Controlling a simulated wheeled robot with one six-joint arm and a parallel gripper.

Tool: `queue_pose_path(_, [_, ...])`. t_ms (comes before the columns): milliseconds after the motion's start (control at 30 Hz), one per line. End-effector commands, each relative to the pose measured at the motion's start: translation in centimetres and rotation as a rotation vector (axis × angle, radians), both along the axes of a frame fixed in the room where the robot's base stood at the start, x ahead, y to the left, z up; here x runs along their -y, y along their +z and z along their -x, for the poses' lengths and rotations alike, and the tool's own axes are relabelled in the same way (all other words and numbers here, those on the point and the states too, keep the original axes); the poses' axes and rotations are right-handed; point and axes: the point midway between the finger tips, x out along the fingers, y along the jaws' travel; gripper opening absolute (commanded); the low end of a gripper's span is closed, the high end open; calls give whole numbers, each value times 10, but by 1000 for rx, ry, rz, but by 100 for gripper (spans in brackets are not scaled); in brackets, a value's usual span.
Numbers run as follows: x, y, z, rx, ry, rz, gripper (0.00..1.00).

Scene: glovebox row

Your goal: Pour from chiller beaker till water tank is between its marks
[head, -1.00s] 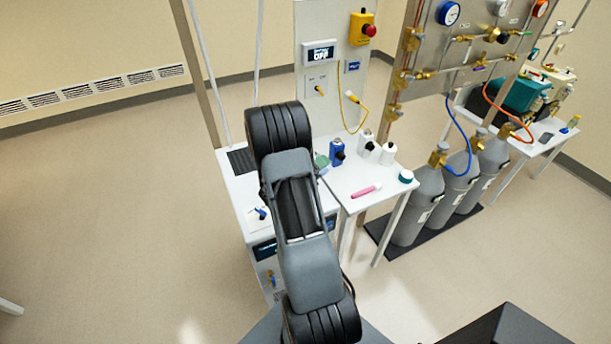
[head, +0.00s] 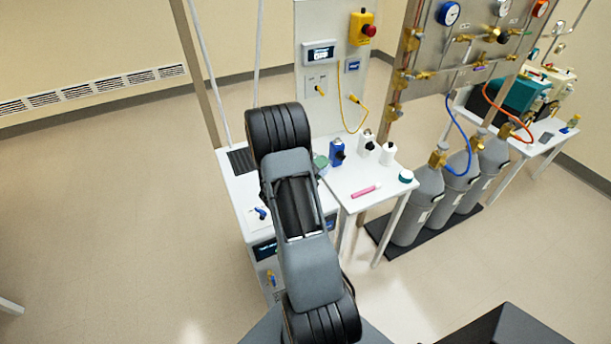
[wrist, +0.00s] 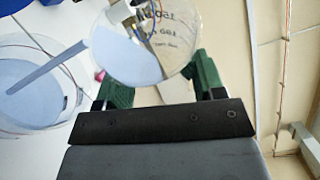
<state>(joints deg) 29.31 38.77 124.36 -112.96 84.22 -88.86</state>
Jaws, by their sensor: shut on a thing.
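In the wrist view my gripper (wrist: 153,72) has its green fingers shut on either side of a clear beaker (wrist: 172,48) with dark printed marks. Pale blue liquid lies on the beaker's left side, and the beaker looks tilted that way. To its left is a round clear vessel (wrist: 45,112), apparently the water tank, with pale blue liquid in it. A blue band runs from the beaker's lip across this vessel and looks like a pouring stream. The tank's marks and its level against them cannot be read. In the head view my arm hides the beaker and tank.
A white side table (head: 345,183) holds a blue bottle (head: 337,152), white bottles (head: 388,154), a pink item (head: 366,191) and a small jar (head: 406,176). Grey gas cylinders (head: 425,200) stand right of it.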

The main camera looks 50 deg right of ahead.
Motion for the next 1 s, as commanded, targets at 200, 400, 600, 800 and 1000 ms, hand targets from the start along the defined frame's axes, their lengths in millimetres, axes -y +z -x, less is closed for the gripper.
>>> queue_pose_path(200, [0,0,0,-11,0,5,36])
queue_pose_path(400, [0,-1,0,-21,0,8,36])
queue_pose_path(600, [0,3,-1,38,0,-8,36])
queue_pose_path(800, [0,1,0,352,-1,-113,36])
queue_pose_path(1000, [0,3,-1,409,-1,-131,36])
